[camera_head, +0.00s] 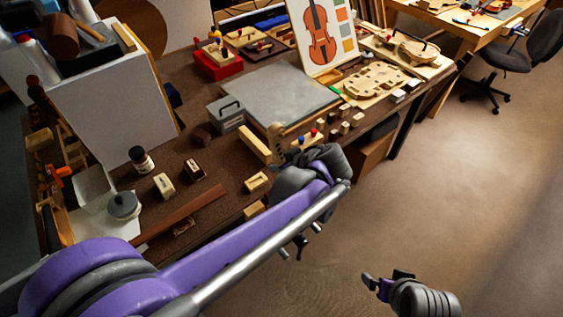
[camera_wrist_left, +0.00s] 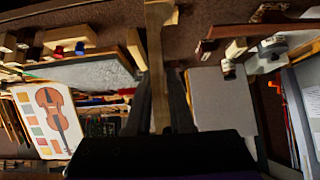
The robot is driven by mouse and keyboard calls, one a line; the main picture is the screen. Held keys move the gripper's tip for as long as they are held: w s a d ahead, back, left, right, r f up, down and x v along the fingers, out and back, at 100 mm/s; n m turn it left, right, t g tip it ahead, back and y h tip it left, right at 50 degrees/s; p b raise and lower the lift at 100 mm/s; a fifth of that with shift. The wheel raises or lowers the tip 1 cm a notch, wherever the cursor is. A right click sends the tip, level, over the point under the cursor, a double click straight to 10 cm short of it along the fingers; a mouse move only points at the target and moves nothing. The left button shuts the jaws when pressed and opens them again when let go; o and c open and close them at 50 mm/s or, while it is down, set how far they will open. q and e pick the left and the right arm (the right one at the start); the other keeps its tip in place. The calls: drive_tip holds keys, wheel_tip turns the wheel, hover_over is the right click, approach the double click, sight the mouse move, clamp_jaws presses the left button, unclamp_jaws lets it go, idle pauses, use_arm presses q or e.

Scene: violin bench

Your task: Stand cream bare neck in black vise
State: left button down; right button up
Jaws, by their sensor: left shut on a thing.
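My right gripper (camera_head: 386,281) is open and empty, over the floor at lower right.
A grey slab (camera_head: 268,92) lies behind the neck. Small wooden blocks (camera_head: 343,127) sit to its right and a pale bar (camera_head: 255,144) to its left. A dark bottle (camera_head: 141,159) and grey jar (camera_head: 124,205) stand at left. The floor at right is clear.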

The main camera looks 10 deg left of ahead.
use_arm(q)
drive_tip(key=shift+w, duration=0.1)
drive_tip(key=shift+f, duration=0.4)
drive_tip(key=shift+f+b, duration=1.8)
drive_tip(key=shift+f, duration=0.7)
drive_tip(key=shift+f+b, duration=2.05)
drive_tip(key=shift+f, duration=1.45)
drive_tip(key=c, duration=0.7)
unclamp_jaws()
drive_tip(key=shift+d, duration=0.1)
